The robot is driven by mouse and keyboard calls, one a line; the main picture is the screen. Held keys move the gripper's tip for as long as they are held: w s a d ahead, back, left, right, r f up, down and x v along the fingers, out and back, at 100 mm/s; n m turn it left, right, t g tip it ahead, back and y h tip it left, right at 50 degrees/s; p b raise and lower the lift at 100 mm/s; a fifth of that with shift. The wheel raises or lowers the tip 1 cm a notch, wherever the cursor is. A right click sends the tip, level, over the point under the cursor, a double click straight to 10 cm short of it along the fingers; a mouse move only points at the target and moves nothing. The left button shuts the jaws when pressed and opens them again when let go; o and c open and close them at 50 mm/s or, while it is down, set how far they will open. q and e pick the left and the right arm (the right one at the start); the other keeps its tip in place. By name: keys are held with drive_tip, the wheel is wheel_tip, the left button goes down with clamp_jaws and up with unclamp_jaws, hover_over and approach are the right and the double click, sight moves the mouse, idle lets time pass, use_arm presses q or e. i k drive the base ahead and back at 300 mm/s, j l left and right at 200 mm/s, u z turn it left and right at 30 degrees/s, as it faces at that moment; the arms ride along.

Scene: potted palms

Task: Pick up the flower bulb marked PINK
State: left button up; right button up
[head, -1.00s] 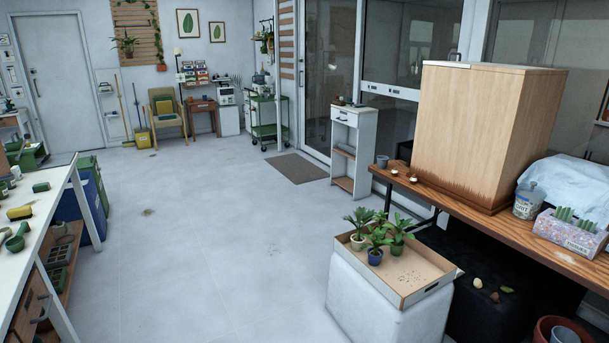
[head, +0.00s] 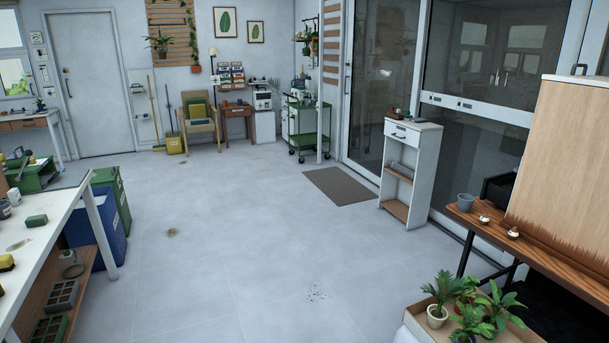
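Two small pale, rounded objects lie on the wooden bench at the right, one (head: 484,219) near the grey cup and one (head: 513,233) nearer the wooden cabinet. They may be bulbs, but they are too small to tell, and I can read no PINK marking on either. No other object in view is clearly a flower bulb. Neither of my grippers is in view.
A cardboard tray (head: 413,310) with several small potted palms (head: 437,312) is cut off at the lower right. The grey cup (head: 465,202) stands on the bench (head: 456,214). A white workbench (head: 45,215) stands at left.

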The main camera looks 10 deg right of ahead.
sight(513, 233)
drive_tip(key=i+z, duration=0.2)
drive_tip(key=i, duration=0.75)
drive_tip(key=i+j+z, duration=0.15)
drive_tip(key=i, duration=0.75)
drive_tip(key=i+z, duration=0.3)
drive_tip(key=z, duration=0.15)
drive_tip(key=i+j+z, duration=0.25)
drive_tip(key=z, duration=0.2)
drive_tip(key=i+j+z, duration=0.3)
drive_tip(key=z, duration=0.15)
drive_tip(key=i+j+z, duration=0.2)
drive_tip(key=j+z, duration=0.25)
drive_tip(key=i+j+z, duration=0.45)
drive_tip(key=z, duration=0.3)
drive_tip(key=i+j+z, duration=0.1)
drive_tip(key=j+z, duration=0.25)
drive_tip(key=i+j+z, duration=0.1)
drive_tip(key=j+z, duration=0.25)
drive_tip(key=j, duration=0.15)
